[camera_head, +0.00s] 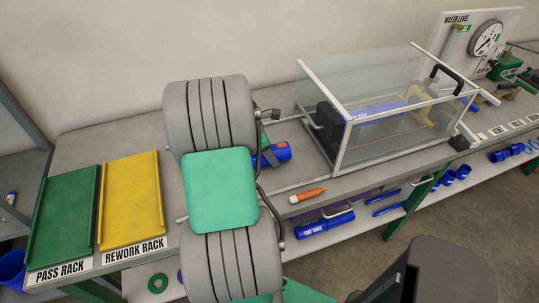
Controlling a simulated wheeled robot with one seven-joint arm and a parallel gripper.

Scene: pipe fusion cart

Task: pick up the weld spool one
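Another blue length (380,109) shows inside the clear-walled box. I cannot tell which of these is weld spool one. My gripper's fingers do not show.
The clear box (343,158) stands on the bench (95,140). A green pass rack (64,215) and yellow rework rack (130,200) lie left. A gauge (486,38) stands back right.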

